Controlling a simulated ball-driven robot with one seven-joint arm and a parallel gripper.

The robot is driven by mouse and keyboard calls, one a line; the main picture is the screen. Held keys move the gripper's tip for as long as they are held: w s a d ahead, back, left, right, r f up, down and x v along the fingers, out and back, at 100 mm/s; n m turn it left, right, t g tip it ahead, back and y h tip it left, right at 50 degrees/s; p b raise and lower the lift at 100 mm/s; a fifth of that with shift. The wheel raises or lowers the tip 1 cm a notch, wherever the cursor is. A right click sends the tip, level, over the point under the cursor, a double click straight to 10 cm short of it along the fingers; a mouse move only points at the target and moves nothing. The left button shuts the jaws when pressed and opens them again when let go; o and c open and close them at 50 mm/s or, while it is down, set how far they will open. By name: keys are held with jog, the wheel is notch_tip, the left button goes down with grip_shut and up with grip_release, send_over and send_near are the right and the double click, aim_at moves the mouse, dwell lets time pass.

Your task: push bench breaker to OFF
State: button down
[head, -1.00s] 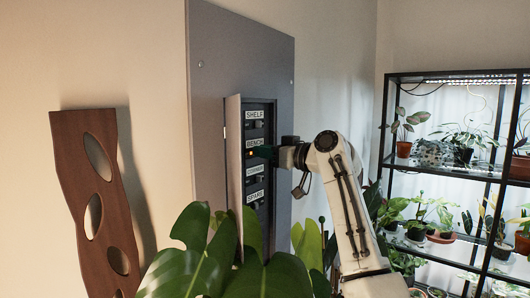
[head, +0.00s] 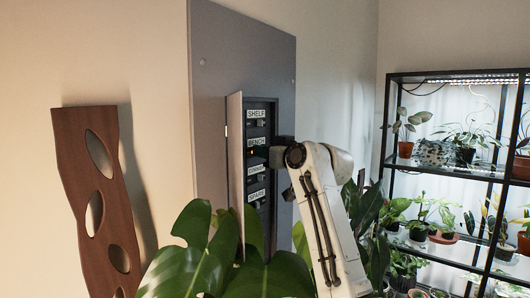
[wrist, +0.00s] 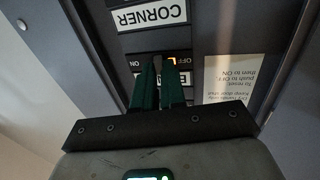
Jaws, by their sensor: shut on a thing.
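The bench breaker (wrist: 181,60) is in the open breaker panel, upside down in the wrist view. Its ON and OFF marks show on either side of my green fingertips, with a small amber light by OFF. My gripper (wrist: 158,72) is shut on its dark toggle, which the fingers mostly hide, so its exact position is unclear. The fingers also cover part of the BENCH label. In the head view the BENCH label (head: 256,142) is visible on the panel, second from the top, and my wrist largely hides the fingers.
The panel door (head: 236,170) stands open left of the breakers. The CORNER label (wrist: 149,15) marks the neighbouring breaker. Large leaves (head: 200,255) rise in front below. A plant shelf (head: 440,170) stands at right. A wooden board with holes (head: 75,190) leans at left.

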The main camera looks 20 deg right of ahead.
jog(key=c, duration=1.2)
grip_release()
jog(key=b+v, duration=0.4)
jog(key=v, duration=0.6)
jog(key=shift+s+d, duration=0.2)
jog(key=shift+s, duration=0.15)
